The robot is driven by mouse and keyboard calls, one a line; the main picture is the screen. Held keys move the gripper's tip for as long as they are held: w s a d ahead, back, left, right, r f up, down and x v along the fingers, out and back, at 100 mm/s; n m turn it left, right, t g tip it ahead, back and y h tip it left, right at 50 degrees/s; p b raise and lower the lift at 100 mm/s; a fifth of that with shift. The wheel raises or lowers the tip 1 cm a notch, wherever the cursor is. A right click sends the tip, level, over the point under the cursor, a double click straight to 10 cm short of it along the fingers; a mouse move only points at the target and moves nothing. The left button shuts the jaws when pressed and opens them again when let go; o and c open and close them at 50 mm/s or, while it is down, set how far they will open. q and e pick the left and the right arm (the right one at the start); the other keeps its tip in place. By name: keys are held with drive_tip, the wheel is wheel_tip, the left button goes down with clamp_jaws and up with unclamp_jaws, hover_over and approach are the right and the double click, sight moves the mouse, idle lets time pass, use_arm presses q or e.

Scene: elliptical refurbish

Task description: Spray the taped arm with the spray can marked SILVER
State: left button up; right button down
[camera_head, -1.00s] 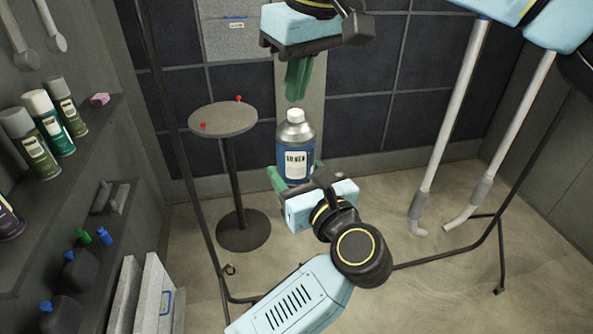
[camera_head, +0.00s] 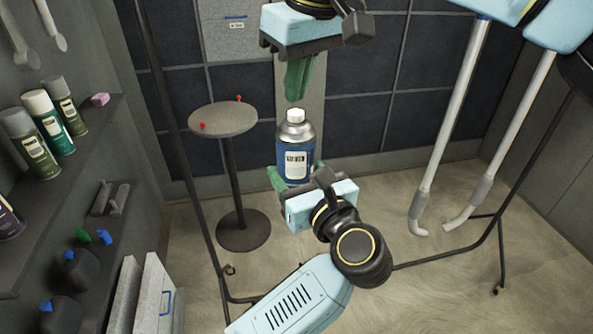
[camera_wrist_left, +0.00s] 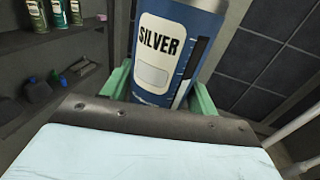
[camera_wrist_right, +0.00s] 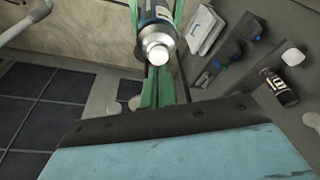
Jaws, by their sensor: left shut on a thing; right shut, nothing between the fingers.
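The blue spray can (camera_head: 296,145) with a grey shoulder and white cap stands upright, its label facing me. The label reads SILVER in the left wrist view (camera_wrist_left: 160,50). My left gripper (camera_head: 292,178) is shut on the can's lower part, its green fingers either side. My right gripper (camera_head: 298,78) hangs above the can, green fingers shut and empty, pointing down. In the right wrist view the can (camera_wrist_right: 158,28) shows cap-on beyond the fingers. Two pale tubular arms (camera_head: 455,105) (camera_head: 515,130) with grey sleeves and bent ends stand at right; I cannot clearly tell which is taped.
A round stand (camera_head: 224,119) with red knobs stands left of the can. A shelf (camera_head: 85,150) at left holds several other spray cans (camera_head: 48,122). Thin dark frame rods (camera_head: 170,100) cross the left side. Open floor lies between the can and the arms.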

use_arm(q)
drive_tip(key=shift+r, duration=0.1)
use_arm(e)
drive_tip(key=shift+f, duration=0.1)
drive_tip(key=shift+f, duration=1.05)
use_arm(q)
drive_tip(key=shift+r, duration=0.1)
use_arm(e)
drive_tip(key=shift+r, duration=2.55)
drive_tip(key=v, duration=1.2)
